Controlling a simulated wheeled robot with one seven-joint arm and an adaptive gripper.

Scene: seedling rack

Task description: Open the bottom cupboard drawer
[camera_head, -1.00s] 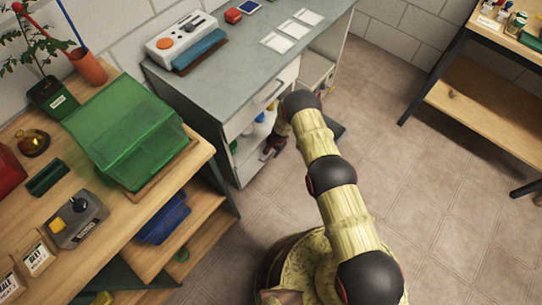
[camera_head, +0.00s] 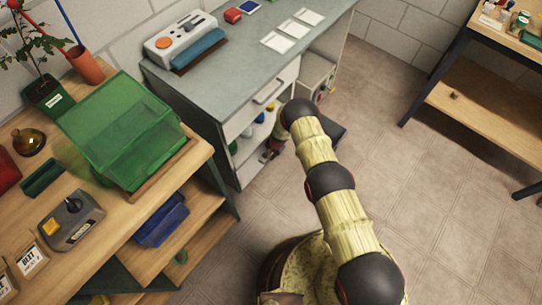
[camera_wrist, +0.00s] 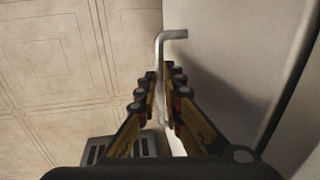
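The grey-topped cupboard (camera_head: 222,108) stands against the wall in the head view. Its upper drawer handle (camera_head: 268,92) shows on the front. My gripper (camera_head: 268,156) is low at the cupboard's front, small and partly hidden by my arm. In the wrist view, a bent metal bar handle (camera_wrist: 172,35) stands off a pale front panel (camera_wrist: 215,50). My gripper (camera_wrist: 160,72) has its two fingers close on either side of this bar and appears shut on it. The bottom drawer's front is mostly hidden in the head view, so I cannot tell how far it is out.
A wooden bench (camera_head: 105,215) with a green clear-lidded tray (camera_head: 125,130) stands left of the cupboard. A shelf unit (camera_head: 480,105) stands at the right. A dark slotted object (camera_wrist: 120,147) lies low in the wrist view.

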